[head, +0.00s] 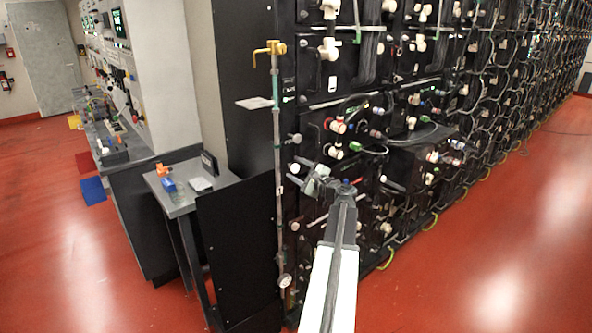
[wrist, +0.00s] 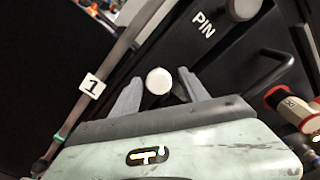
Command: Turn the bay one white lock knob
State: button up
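The white lock knob (wrist: 158,81) shows in the wrist view as a round white cap on a black panel, beside a white tag with the number 1 (wrist: 91,85). My gripper (wrist: 159,80) has one finger on each side of the knob. Small gaps show between the knob and both fingers, so the gripper looks open around it. I cannot tell how deep the knob sits between the fingers.
A grey knob (wrist: 240,8) by the "PIN" lettering and a black handle (wrist: 265,82) are close by. A red and white connector (wrist: 291,101) is at right. A vertical pipe (head: 278,160) runs along the rack edge. A small table (head: 203,195) stands left; red floor is open right.

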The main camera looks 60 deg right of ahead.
jog(key=shift+a, duration=0.1)
jog(key=v, duration=0.7)
jog(key=shift+s, duration=0.4)
